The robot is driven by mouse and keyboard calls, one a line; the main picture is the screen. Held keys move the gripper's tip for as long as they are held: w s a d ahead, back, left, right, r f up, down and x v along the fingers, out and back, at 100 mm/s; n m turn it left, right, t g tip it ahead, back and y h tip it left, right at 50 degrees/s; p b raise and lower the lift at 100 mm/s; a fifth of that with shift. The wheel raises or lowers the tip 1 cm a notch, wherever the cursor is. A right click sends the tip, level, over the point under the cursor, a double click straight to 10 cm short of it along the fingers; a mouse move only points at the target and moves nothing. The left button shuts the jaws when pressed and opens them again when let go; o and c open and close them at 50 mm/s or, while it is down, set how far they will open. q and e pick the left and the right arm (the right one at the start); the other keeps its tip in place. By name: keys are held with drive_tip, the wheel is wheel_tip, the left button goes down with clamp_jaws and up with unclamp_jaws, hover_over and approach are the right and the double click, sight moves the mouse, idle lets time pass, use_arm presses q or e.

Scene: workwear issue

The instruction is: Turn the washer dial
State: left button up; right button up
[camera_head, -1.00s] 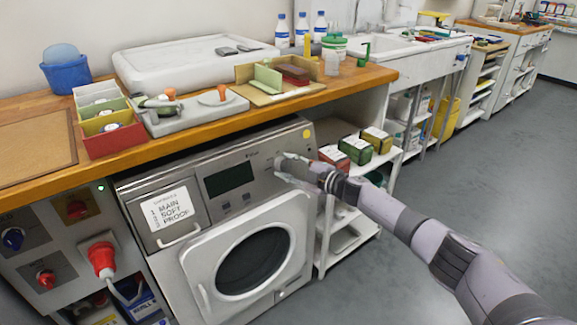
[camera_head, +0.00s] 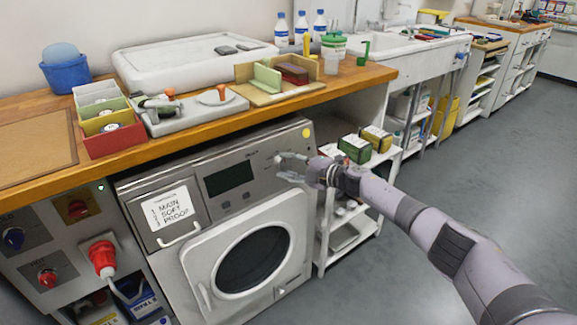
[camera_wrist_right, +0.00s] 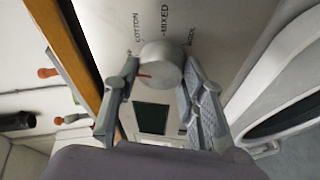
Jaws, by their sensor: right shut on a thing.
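The washer (camera_head: 225,185) stands under the wooden counter, with a grey control panel, a dark display (camera_head: 229,177) and a round door. In the right wrist view the washer dial (camera_wrist_right: 161,66) is a pale round knob with a reddish-orange mark. The words COTTON, MIXED and a partly hidden third label stand around it. My right gripper (camera_head: 289,168) is at the right part of the panel. In the wrist view its two fingers (camera_wrist_right: 156,82) are on either side of the dial, shut on it. My left gripper is not in view.
The wooden counter edge (camera_head: 200,132) runs just above the panel. The round washer door (camera_head: 250,258) is below. A white shelf trolley (camera_head: 345,235) with green and yellow boxes stands to the right, close to my right arm. The floor further right is clear.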

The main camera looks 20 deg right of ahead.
drive_tip(key=o, duration=1.2)
drive_tip(key=shift+c, duration=0.2)
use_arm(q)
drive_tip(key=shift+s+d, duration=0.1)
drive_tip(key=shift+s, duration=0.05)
use_arm(e)
drive_tip(key=v, duration=1.2)
